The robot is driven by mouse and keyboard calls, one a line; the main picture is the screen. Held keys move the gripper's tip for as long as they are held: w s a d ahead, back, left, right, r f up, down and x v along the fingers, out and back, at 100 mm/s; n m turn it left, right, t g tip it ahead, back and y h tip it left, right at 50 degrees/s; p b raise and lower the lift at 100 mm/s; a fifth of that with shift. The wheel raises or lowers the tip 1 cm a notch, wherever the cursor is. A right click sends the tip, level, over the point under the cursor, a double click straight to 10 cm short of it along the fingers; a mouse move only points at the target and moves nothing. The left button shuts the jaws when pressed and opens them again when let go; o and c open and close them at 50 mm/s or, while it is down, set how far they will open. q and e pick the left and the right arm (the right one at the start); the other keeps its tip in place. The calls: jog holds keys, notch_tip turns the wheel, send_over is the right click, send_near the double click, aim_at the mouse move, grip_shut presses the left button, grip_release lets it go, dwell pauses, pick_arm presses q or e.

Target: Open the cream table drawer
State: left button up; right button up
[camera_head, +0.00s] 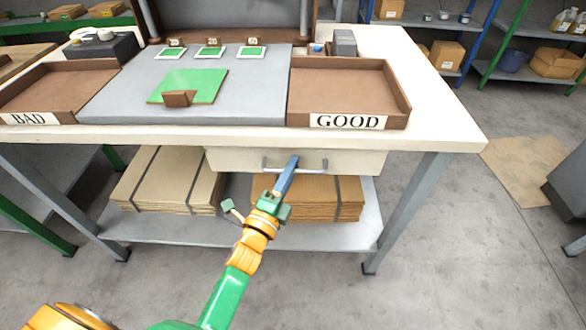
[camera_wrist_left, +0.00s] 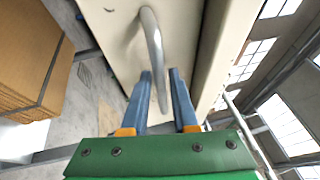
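The cream table drawer (camera_head: 355,161) sits under the tabletop and looks shut, its front about level with the table edge. It has a grey metal bar handle (camera_head: 316,165). My left gripper (camera_head: 292,161) reaches up to the handle near its middle. In the left wrist view, the handle (camera_wrist_left: 154,42) runs down between the two blue fingertips of my left gripper (camera_wrist_left: 161,72), on the cream drawer front (camera_wrist_left: 115,35). The fingers are a small gap apart, and whether they press on the bar is unclear. My right gripper is not in view.
The worktable (camera_head: 440,125) carries brown BAD (camera_head: 60,88) and GOOD (camera_head: 345,88) trays and a grey mat (camera_head: 120,105) between them. Cardboard stacks (camera_head: 165,180) lie on the lower shelf (camera_head: 240,234) behind my arm. A grey table leg (camera_head: 405,210) stands at right. The floor in front is clear.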

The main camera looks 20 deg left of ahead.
pick_arm(q)
grip_shut()
dwell(1.4)
